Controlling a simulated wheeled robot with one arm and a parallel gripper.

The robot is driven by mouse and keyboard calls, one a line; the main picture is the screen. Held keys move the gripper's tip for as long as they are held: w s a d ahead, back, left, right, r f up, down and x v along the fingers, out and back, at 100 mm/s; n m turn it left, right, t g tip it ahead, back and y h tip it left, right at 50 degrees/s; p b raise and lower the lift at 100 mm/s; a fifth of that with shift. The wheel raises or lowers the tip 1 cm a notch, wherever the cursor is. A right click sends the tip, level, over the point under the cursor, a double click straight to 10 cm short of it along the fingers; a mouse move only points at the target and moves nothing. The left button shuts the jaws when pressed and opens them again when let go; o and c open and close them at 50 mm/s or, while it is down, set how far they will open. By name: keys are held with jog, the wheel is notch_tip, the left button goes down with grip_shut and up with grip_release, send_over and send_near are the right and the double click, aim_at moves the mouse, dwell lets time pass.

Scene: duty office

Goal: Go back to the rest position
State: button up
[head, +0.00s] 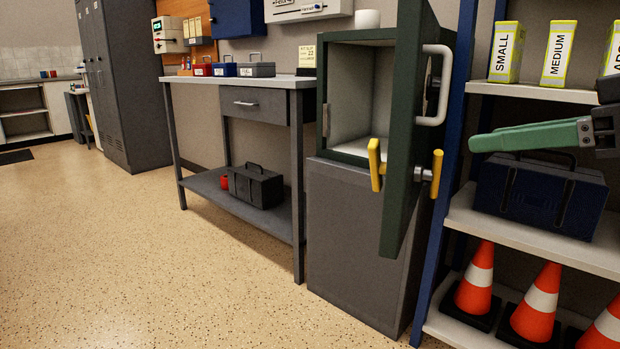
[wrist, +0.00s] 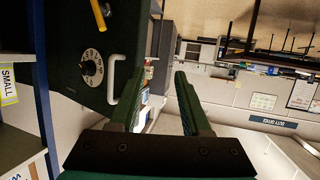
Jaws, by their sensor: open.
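My gripper (head: 478,143) is at the right of the head view, in front of the shelving and to the right of the safe door, apart from the door handle. In the wrist view my gripper (wrist: 160,76) has its two green fingers spread with nothing between them. The dark green safe (head: 322,90) stands with its door (head: 402,150) swung open, and the visible part of its inside is bare. The door carries a white handle (head: 442,85) and yellow levers (head: 376,165). The wrist view shows the door's dial (wrist: 91,67) beside the fingers.
The shelving (head: 462,215) at right holds labelled boxes (head: 557,52), a dark blue case (head: 540,198) and orange cones (head: 537,305), close to my arm. A workbench (head: 240,120) stands left of the safe. The floor (head: 110,260) at left is clear.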

jog(key=a+f+m+g+h, duration=0.15)
jog(key=a+f+g, duration=0.3)
jog(key=f, duration=0.75)
jog(key=a+f+g+h, duration=0.3)
jog(key=a+f, duration=0.3)
jog(key=f, duration=0.6)
jog(key=s+d+f+m+g+h, duration=0.1)
jog(key=s+f+m+g, duration=0.15)
jog(key=s+f, duration=0.5)
jog(key=s+d+f+m+g+h, duration=0.2)
jog(key=s+f+g, duration=0.2)
jog(key=f, duration=0.7)
notch_tip(320, 180, up, 12)
jog(key=p, duration=1.3)
jog(key=shift+s+a+r, duration=0.15)
jog(key=shift+s+r, duration=0.1)
jog(key=shift+s, duration=0.05)
jog(key=shift+y, duration=0.25)
